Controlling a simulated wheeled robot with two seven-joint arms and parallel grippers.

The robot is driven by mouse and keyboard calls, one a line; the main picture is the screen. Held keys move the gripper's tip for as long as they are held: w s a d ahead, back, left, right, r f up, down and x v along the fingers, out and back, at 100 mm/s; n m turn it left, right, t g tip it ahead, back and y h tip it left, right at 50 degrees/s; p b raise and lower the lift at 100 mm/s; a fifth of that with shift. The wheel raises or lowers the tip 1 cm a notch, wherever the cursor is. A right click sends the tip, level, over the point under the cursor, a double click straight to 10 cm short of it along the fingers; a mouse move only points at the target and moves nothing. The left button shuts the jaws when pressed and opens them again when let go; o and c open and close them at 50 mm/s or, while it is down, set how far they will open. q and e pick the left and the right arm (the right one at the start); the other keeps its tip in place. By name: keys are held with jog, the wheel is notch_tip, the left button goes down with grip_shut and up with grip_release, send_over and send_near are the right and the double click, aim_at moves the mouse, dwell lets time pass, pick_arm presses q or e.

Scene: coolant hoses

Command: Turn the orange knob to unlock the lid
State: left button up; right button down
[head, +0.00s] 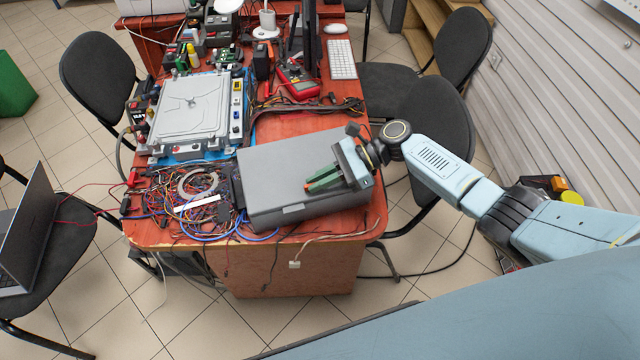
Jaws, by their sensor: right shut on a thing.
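A dark grey case with a flat closed lid (275,165) lies at the front right of the red-brown table. My right gripper (316,182) reaches in from the right, over the right part of this lid. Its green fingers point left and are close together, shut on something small. A little orange-brown shows between the fingers, which fits the orange knob, but the fingers hide most of it and its turn angle cannot be told. My left gripper is not in view.
A tangle of coloured wires (195,198) lies left of the case. A silver metal housing (195,108) stands behind it, with a red multimeter (298,84) and a white keyboard (342,60) farther back. Black chairs (440,120) stand right of the table, near my right arm.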

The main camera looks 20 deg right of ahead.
jog(key=shift+a, duration=0.1)
dwell(0.3)
jog(key=c, duration=1.5)
grip_release()
jog(key=v, duration=1.3)
jog(key=shift+d, duration=0.2)
